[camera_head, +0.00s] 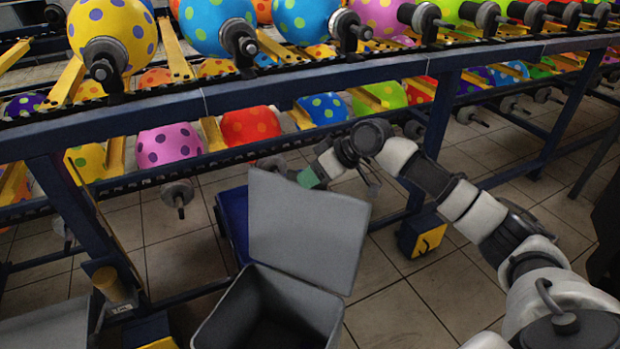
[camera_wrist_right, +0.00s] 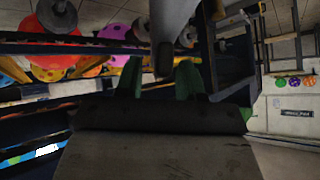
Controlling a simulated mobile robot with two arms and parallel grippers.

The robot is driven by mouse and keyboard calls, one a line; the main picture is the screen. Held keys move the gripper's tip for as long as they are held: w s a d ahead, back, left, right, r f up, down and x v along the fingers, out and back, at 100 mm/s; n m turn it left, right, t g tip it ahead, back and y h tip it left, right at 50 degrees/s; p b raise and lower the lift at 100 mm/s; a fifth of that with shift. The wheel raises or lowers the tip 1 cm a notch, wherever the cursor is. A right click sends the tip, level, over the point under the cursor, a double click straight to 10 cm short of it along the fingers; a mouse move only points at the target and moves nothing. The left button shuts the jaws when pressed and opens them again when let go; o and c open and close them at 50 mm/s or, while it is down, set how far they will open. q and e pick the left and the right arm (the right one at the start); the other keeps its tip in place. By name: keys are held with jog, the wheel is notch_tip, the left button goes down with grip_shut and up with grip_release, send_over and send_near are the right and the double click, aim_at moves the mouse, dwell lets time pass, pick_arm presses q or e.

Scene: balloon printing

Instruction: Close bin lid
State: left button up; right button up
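The grey bin (camera_head: 270,317) stands open on the floor at the bottom middle of the head view. Its flat grey lid (camera_head: 305,230) stands up, tilted, from the bin's far side. My right gripper (camera_head: 309,178) is just behind the lid's upper edge, and the lid may hide part of it. In the right wrist view, the green fingers (camera_wrist_right: 162,80) stand apart with a gap between them. A grey panel edge, likely the lid (camera_wrist_right: 176,22), comes down from the top close to this gap; I cannot tell whether they touch. My left gripper is not in view.
A dark blue rack (camera_head: 320,76) with spotted balloons on rollers runs across the back, close beyond my right gripper. A blue container (camera_head: 233,215) stands behind the bin. A yellow and blue block (camera_head: 423,238) sits at a rack leg. Tiled floor is clear right of the bin.

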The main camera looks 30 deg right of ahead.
jog(key=shift+w+a+f, duration=0.15)
jog(key=shift+f, duration=0.05)
jog(key=shift+c, duration=0.4)
grip_shut()
